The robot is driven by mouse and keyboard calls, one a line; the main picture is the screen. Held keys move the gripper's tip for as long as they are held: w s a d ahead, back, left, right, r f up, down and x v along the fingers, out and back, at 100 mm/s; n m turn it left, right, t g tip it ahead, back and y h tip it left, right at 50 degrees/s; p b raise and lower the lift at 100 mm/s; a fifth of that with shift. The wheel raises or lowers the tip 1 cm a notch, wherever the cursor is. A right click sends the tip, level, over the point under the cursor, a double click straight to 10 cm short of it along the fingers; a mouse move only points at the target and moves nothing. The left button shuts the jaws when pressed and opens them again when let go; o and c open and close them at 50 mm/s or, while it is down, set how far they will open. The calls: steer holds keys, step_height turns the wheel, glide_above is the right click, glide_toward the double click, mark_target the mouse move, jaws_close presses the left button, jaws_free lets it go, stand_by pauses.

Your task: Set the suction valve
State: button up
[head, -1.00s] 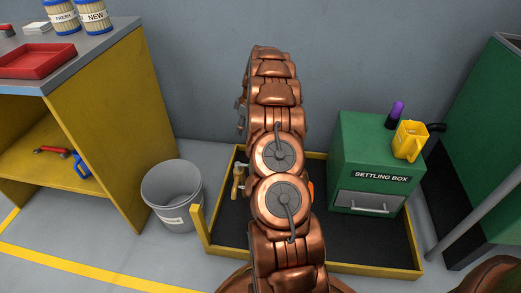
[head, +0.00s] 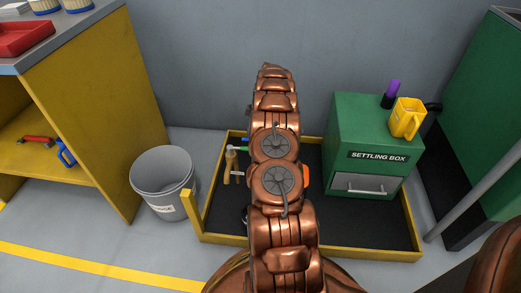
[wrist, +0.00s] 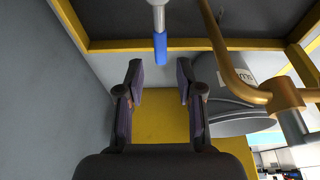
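My gripper (wrist: 162,78) is open and empty in the wrist view, its two dark fingers apart. A lever with a blue grip (wrist: 160,47) on a pale metal shaft points down toward the gap between the fingertips, apart from them. A brass pipe (wrist: 222,50) curves beside it at right. In the head view, a brass fitting (head: 231,166) with a green-tipped handle (head: 237,149) stands in the black tray, just left of my arm. My arm hides the gripper and part of the pipework there. I cannot tell which lever is the suction valve.
The tray has a yellow rim (head: 330,249). The green settling box (head: 358,125) stands in it at right, with a yellow jug (head: 406,121) and a purple-topped item (head: 391,92) on top. A grey bin (head: 163,180) and yellow bench (head: 105,125) are at left.

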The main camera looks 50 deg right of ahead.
mark_target(247, 139)
steer(key=shift+x, duration=2.25)
steer(key=shift+f+b, duration=0.3)
jaws_close()
